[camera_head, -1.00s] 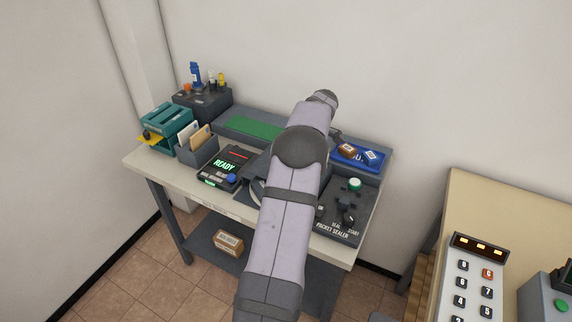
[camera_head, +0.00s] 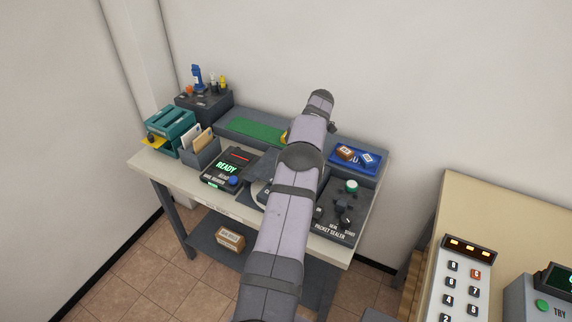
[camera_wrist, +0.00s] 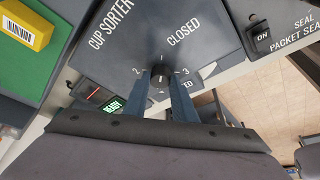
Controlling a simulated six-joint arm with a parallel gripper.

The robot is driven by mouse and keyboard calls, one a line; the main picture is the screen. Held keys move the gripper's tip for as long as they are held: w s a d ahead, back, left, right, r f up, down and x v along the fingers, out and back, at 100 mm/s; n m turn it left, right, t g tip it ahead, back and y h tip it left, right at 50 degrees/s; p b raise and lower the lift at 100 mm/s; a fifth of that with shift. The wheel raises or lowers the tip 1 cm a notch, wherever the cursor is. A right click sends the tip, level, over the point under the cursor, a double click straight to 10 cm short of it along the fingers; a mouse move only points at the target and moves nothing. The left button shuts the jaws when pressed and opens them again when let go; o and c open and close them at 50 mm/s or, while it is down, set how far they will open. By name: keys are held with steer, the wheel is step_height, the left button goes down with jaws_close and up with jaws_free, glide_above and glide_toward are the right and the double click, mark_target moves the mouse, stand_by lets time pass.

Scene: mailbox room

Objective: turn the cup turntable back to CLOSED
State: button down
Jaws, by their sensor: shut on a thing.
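The cup sorter panel (camera_wrist: 115,60) is dark, with printed white labels CUP SORTER, CLOSED, 1, 2 and 3, in the wrist view. A small round dark knob (camera_wrist: 160,80) stands on it, ringed by the numbers. My gripper (camera_wrist: 161,75) is shut on this knob, one finger on each side. The CLOSED label lies up and right of the knob. The knob's pointer is too small to read with certainty. In the head view my arm hides the gripper, the knob and most of the sorter.
The packet sealer (camera_head: 338,220) stands close on the right. The READY device (camera_head: 229,168) is on the left. A green mat (camera_head: 250,130) with a yellow block, which shows in the wrist view (camera_wrist: 27,24), lies behind. A blue tray (camera_head: 366,165) sits at the back right.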

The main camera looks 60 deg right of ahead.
steer(key=shift+n+p, duration=0.5)
steer(key=shift+p, duration=0.05)
steer(key=c, duration=1.5)
jaws_free()
steer(key=shift+o, duration=0.2)
steer(key=shift+r, duration=0.1)
steer(key=shift+r, duration=0.6)
step_height(320, 180, up, 9)
steer(key=p, duration=0.4)
steer(key=shift+f, duration=0.15)
